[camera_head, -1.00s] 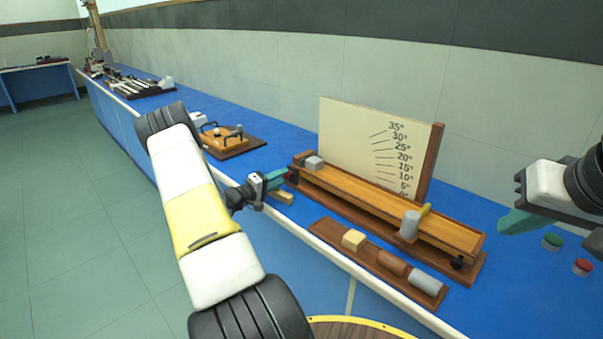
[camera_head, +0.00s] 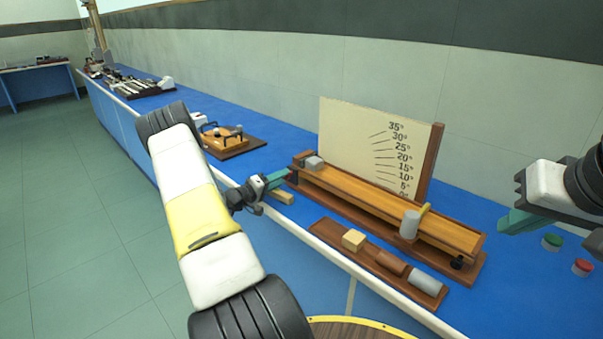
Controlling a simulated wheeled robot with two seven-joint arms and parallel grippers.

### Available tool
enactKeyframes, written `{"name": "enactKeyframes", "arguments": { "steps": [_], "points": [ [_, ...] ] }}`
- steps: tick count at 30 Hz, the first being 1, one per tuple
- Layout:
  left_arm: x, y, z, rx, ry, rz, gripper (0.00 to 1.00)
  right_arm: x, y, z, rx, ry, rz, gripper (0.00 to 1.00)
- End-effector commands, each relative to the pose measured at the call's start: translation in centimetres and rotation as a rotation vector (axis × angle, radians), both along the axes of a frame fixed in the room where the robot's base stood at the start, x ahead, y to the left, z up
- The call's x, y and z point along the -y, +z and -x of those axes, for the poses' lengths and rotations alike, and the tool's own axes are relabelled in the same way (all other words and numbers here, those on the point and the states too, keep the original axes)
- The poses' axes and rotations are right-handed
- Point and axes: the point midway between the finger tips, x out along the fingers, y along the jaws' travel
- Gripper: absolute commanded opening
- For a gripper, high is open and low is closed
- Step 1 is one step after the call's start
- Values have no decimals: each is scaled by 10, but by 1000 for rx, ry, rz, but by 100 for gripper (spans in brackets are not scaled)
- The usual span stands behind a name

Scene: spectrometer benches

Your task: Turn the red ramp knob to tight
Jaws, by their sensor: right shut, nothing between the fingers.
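The inclined-plane ramp (camera_head: 385,205) is a long wooden channel on a wooden base on the blue bench, in front of a cream angle board (camera_head: 365,145). My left gripper (camera_head: 280,178) has its teal fingertips at the ramp's left end, close to or touching it. The gap between its fingers cannot be made out. No red knob is clearly visible on the ramp; the left end is partly covered by the fingers. A small black knob (camera_head: 457,262) is at the right end. My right gripper (camera_head: 515,222) is shut and empty above the bench at right.
Green (camera_head: 552,242) and red (camera_head: 582,267) round buttons sit at right. More apparatus (camera_head: 228,140) stands further left.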

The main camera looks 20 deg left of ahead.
Motion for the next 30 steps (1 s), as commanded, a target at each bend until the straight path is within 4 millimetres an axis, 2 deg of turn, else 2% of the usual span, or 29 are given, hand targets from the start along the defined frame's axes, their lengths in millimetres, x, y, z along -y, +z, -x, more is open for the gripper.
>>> {"name": "enactKeyframes", "arguments": {
  "steps": [2,16,20,30],
  "points": [
    [0,0,0,0,1,0,52,0,0,0,0,0,0,0],
    [-1,-1,0,-22,3,50,52,0,0,0,0,0,0,0],
    [0,-1,0,-70,2,166,52,0,0,0,0,0,0,0],
    [0,-3,0,-249,3,594,52,0,0,0,0,0,0,0]
  ]
}}
